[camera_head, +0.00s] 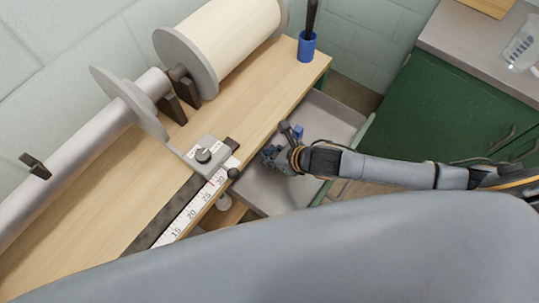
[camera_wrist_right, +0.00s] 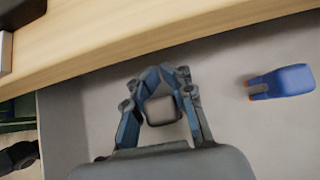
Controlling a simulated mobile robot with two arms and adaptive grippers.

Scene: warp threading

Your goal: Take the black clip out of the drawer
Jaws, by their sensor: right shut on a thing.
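The open grey drawer (camera_head: 328,118) sits under the wooden table's edge. My right gripper (camera_head: 270,155) reaches down into it. In the right wrist view, my right gripper (camera_wrist_right: 160,82) has its fingers bent together around a dark, squarish piece, the black clip (camera_wrist_right: 163,110). The clip shows between the fingers over the drawer floor; whether it still touches the floor I cannot tell. In the head view the gripper hides the clip. My left gripper is in neither view.
A blue clip-like piece with orange tips (camera_wrist_right: 285,82) lies in the drawer, right of the gripper. The table edge (camera_wrist_right: 130,58) runs close beyond the fingers. A blue cup (camera_head: 306,48) and a ruler (camera_head: 196,207) are on the table. Another dark clip (camera_head: 35,166) sits on the grey roller.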

